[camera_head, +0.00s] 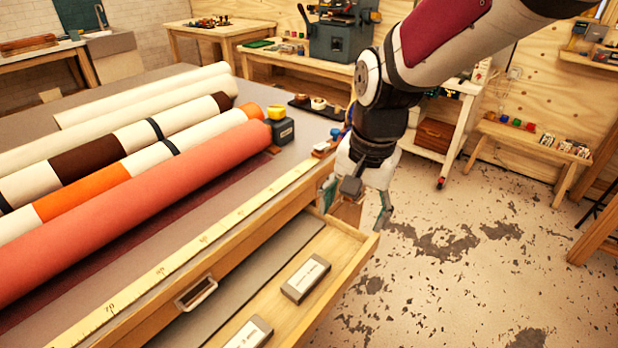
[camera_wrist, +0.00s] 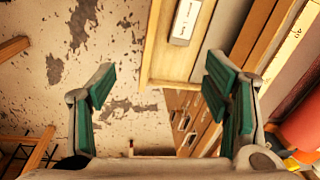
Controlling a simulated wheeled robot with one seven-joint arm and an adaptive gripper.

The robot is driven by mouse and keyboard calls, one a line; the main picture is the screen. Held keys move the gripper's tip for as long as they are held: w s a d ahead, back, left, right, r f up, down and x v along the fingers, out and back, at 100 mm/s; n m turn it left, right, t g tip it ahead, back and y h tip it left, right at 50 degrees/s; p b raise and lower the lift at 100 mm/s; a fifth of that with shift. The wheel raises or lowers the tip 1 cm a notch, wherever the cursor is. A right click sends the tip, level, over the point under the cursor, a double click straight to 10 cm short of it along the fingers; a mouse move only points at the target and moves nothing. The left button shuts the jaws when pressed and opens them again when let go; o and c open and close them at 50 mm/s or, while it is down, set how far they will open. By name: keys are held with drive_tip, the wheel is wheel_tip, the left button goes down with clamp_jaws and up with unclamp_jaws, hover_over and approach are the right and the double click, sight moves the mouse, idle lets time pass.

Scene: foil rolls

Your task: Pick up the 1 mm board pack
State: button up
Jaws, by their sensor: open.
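An open drawer (camera_head: 362,250) holds two grey packs with white labels. One pack (camera_head: 306,279) lies toward the drawer's far end. The other pack (camera_head: 249,334) lies nearer, cut by the bottom edge of the head view. The label print is too small to read, so I cannot tell which is the 1 mm board pack. My gripper (camera_head: 355,205) is open and empty above the drawer's far end corner. In the wrist view my gripper (camera_wrist: 160,86) has its green-padded fingers wide apart, and one pack (camera_wrist: 186,20) shows beyond them near the top.
A dark grey sheet (camera_head: 262,262) lies in the drawer beside the packs. The table above holds a yellow ruler strip (camera_head: 190,248), several long rolls (camera_head: 165,192) and a dark block with a yellow top (camera_head: 279,125). Bare floor (camera_head: 470,270) lies to the right.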

drive_tip(key=w+a+f+m+g, duration=0.15)
drive_tip(key=w+a+f, duration=0.25)
drive_tip(key=a+f, duration=0.5)
hover_over(306, 274)
drive_tip(key=shift+m+t+h, duration=0.25)
drive_tip(key=shift+m+h, duration=0.15)
drive_tip(key=shift+m, duration=0.05)
drive_tip(key=f, duration=0.7)
drive_tip(key=f+b, duration=0.1)
drive_tip(key=f, duration=0.3)
drive_tip(key=shift+d, duration=0.4)
drive_tip(key=shift+a+f, duration=0.2)
drive_tip(key=shift+f, duration=1.25)
drive_tip(key=shift+a+f, duration=0.15)
drive_tip(key=shift+f, duration=1.25)
drive_tip(key=c, duration=1.3)
